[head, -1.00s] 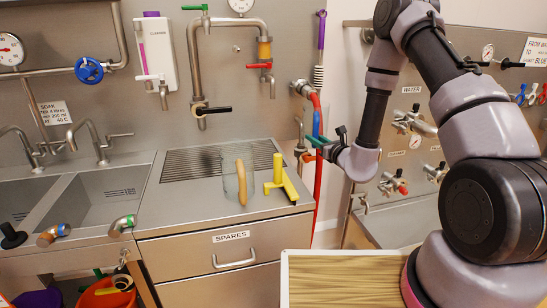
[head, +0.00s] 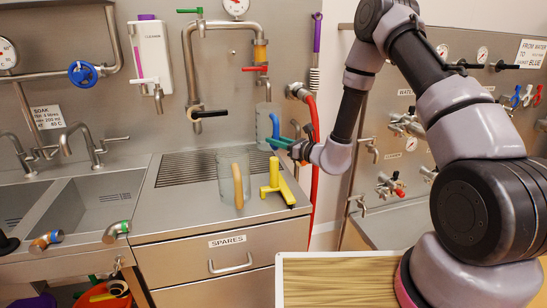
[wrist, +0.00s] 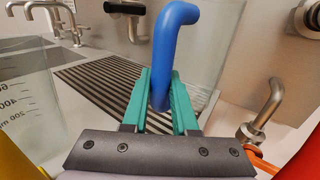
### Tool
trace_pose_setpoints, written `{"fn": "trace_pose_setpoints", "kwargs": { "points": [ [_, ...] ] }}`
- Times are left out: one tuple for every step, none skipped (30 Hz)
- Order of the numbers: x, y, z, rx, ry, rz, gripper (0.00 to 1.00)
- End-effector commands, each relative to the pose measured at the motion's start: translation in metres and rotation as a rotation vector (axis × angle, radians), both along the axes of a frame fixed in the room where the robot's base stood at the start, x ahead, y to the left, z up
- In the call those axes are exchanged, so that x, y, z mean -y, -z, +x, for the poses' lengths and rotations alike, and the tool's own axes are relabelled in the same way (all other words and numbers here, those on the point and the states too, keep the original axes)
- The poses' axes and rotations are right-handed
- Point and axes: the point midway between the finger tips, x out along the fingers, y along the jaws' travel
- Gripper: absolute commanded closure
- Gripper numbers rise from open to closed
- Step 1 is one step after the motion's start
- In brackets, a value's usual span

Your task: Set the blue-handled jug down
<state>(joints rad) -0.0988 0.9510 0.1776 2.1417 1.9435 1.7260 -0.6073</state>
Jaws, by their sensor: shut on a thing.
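The blue-handled jug is clear, and its body (head: 263,117) shows faintly in the head view against the back wall, behind the yellow T-shaped piece (head: 271,178). Its blue handle (wrist: 170,45) rises between the teal fingers of my gripper (wrist: 160,103) in the wrist view. My gripper also shows in the head view (head: 280,144), shut on that handle from the right. The jug looks upright near the back right of the steel counter (head: 207,203). I cannot tell whether its base touches the counter.
A clear jug with a tan handle (head: 238,186) stands on the counter, front left of the held jug. The slotted drain (head: 187,168) lies to the left, with a black-handled tap (head: 208,114) above. A red hose (head: 314,160) hangs at the right edge.

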Motion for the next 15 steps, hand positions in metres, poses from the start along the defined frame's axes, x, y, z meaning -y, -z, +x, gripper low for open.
{"fn": "trace_pose_setpoints", "kwargs": {
  "points": [
    [0.000, 0.007, 0.000, -0.002, 0.001, 0.001, 1.00],
    [0.000, 0.010, 0.000, -0.002, 0.002, 0.001, 1.00],
    [0.000, 0.013, 0.000, -0.001, 0.002, 0.002, 1.00],
    [0.000, 0.015, 0.000, 0.000, 0.002, 0.001, 1.00],
    [0.000, 0.018, 0.000, 0.000, 0.002, 0.001, 1.00],
    [0.000, 0.023, 0.000, -0.001, 0.001, 0.001, 1.00],
    [0.000, 0.028, 0.000, -0.002, 0.001, 0.001, 1.00],
    [0.000, 0.033, 0.000, -0.002, 0.001, 0.001, 1.00],
    [0.000, 0.039, 0.000, -0.002, 0.002, 0.002, 1.00],
    [0.000, 0.044, 0.000, -0.002, 0.002, 0.001, 1.00],
    [0.000, 0.048, 0.000, -0.001, 0.002, 0.001, 1.00],
    [0.000, 0.052, 0.000, -0.001, 0.002, 0.001, 1.00],
    [0.000, 0.054, 0.000, 0.000, 0.002, 0.001, 1.00],
    [0.000, 0.055, 0.000, 0.001, 0.002, 0.002, 1.00],
    [0.000, 0.056, 0.000, 0.001, 0.002, 0.002, 1.00]
  ]
}}
